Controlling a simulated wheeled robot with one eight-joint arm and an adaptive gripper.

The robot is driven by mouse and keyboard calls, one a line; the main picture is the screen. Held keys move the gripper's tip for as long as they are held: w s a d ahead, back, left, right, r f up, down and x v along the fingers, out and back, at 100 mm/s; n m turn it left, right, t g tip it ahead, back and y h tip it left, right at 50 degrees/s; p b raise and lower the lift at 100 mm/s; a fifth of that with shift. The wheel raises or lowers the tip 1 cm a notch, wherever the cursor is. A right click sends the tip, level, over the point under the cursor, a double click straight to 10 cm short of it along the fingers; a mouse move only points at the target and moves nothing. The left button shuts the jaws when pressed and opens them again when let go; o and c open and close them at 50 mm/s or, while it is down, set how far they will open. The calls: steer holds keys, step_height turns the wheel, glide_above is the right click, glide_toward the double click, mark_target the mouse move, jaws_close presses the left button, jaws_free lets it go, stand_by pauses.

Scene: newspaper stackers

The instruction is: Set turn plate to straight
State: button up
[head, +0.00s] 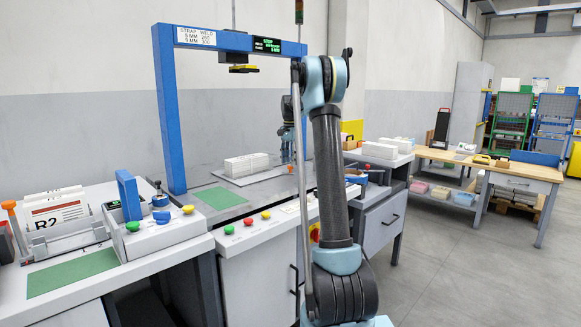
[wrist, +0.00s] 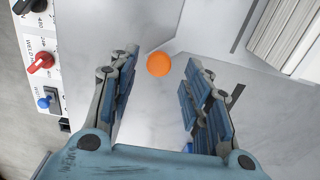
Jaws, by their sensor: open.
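In the head view a pale flat plate (head: 240,183), which I take to be the turn plate, lies on the strapping table under a white paper stack (head: 247,164). The plate looks slanted to the table's front edge. The wrist view shows the stack (wrist: 287,35) at upper right, at a slant. An orange round knob (wrist: 158,64) shows just beyond and between my fingertips. My gripper (wrist: 157,70) is open, its fingers apart, with no visible hold on the knob. Contact with the knob cannot be told. My arm partly hides the table's right side in the head view.
A blue strapping frame (head: 165,110) arches over the table. A control strip with a red knob (wrist: 40,62) and a blue switch (wrist: 45,102) runs along the table's front. A green mat (head: 219,198) lies left of the plate. A side cabinet (head: 380,225) stands right.

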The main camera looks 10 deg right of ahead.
steer(key=shift+f, duration=1.15)
steer(key=shift+c, duration=0.5)
jaws_close()
steer(key=shift+s+d, duration=0.1)
steer(key=shift+d, duration=0.05)
steer(key=shift+s, duration=0.2)
